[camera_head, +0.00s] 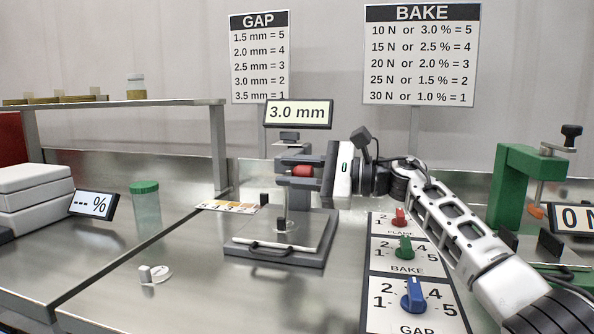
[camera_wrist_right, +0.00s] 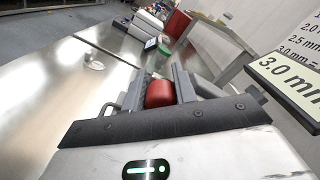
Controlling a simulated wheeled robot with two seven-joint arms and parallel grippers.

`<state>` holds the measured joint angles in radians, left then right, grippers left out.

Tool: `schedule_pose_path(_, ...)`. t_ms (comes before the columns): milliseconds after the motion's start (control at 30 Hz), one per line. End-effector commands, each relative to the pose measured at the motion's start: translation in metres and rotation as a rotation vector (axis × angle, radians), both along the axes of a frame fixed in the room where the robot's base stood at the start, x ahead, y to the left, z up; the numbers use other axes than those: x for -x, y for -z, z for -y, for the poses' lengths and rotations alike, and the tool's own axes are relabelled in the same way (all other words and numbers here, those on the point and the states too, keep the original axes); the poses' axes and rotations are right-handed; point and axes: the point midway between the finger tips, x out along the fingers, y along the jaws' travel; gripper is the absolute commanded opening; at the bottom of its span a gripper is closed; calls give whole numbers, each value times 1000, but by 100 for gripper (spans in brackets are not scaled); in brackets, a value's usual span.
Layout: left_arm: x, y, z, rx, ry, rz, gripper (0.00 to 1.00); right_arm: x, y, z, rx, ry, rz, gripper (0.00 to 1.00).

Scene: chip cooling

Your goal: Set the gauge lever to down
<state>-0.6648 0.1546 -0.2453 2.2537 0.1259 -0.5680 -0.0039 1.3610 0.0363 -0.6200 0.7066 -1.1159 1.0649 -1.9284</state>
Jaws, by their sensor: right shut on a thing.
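The gauge (camera_head: 280,235) stands on a grey base in the middle of the bench. Its display (camera_head: 298,113) above reads 3.0 mm. The red lever grip (camera_head: 302,171) sits at the side of the gauge's column. My right gripper (camera_head: 298,172) reaches in from the right and is shut on the red grip, with one finger above it and one below it in the head view. In the right wrist view the red grip (camera_wrist_right: 160,94) lies between the two dark fingers. Part of the lever is hidden by the fingers. My left gripper is not in view.
Right of the gauge is a panel with a red knob (camera_head: 399,217), a green knob (camera_head: 404,247) and a blue knob (camera_head: 413,295). A green press (camera_head: 513,185) stands at the right. A green-lidded jar (camera_head: 146,208) stands at the left. The front bench is mostly clear.

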Motion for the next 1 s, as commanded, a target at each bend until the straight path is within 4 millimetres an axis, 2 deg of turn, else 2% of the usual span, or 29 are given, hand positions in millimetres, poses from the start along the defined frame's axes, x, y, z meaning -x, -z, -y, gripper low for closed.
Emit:
schedule_pose_path(33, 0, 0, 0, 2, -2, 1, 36, -4, 11, 2, 12, 13, -17, 0)
schedule_pose_path(67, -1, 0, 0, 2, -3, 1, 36, -4, 11, 2, 12, 13, -17, 36)
schedule_pose_path(100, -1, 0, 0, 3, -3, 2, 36, -4, 11, 2, 12, 13, -17, 47)
schedule_pose_path(467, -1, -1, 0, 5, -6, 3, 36, -3, 3, 2, 8, 11, -11, 48)
schedule_pose_path(667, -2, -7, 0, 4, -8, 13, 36, -2, -28, 1, 9, 11, -8, 48)
schedule_pose_path(833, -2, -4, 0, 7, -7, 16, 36, 17, -45, 3, 9, 8, -5, 48)
schedule_pose_path(1000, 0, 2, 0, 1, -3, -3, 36, 43, -78, 5, 9, 8, -1, 48)
